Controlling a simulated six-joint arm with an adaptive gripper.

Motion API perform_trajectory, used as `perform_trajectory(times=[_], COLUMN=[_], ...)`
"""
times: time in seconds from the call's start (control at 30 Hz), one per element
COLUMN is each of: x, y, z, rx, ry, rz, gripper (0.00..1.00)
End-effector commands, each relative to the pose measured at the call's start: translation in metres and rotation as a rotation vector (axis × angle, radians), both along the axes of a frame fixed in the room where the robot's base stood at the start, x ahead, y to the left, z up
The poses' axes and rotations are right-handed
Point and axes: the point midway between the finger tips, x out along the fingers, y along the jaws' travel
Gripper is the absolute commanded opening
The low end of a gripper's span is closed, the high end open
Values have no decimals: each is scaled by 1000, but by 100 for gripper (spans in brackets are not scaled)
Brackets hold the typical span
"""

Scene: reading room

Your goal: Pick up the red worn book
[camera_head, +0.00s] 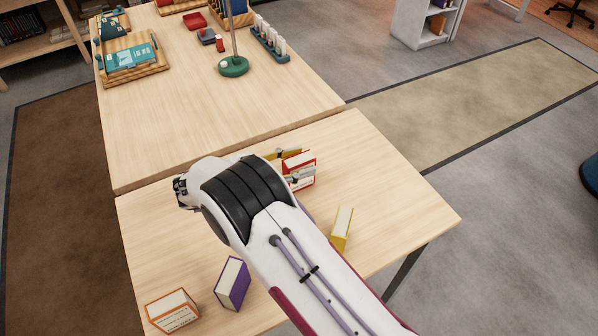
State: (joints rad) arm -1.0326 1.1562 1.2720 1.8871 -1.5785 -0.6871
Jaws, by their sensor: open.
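The red book (306,158) stands on the near table (401,194), just past my arm's wrist. Its red cover edge and pale pages show; its lower left part is hidden behind my gripper and arm. My gripper (289,167) is open at the book, with one finger at its upper left and one across its front. I cannot tell whether the fingers touch it. Whether the cover is worn is too small to tell.
A yellow book (342,228) stands right of my arm. A purple book (232,283) and an orange book (172,310) are at the near left. A far table (170,120) holds a wooden tray (133,62), a green-based lamp (233,67) and small items. The near table's right side is clear.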

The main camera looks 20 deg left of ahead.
Motion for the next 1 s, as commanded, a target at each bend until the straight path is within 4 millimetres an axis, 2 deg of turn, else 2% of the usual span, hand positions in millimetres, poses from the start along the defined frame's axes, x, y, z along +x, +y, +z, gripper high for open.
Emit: perform_trajectory(times=[0.57,0.73,1.0], x=[2,2,2], y=[-2,-2,-2], z=[-1,-1,0], rx=[0,1,0], ry=[0,1,0], rz=[0,0,1], gripper=[44,0,0])
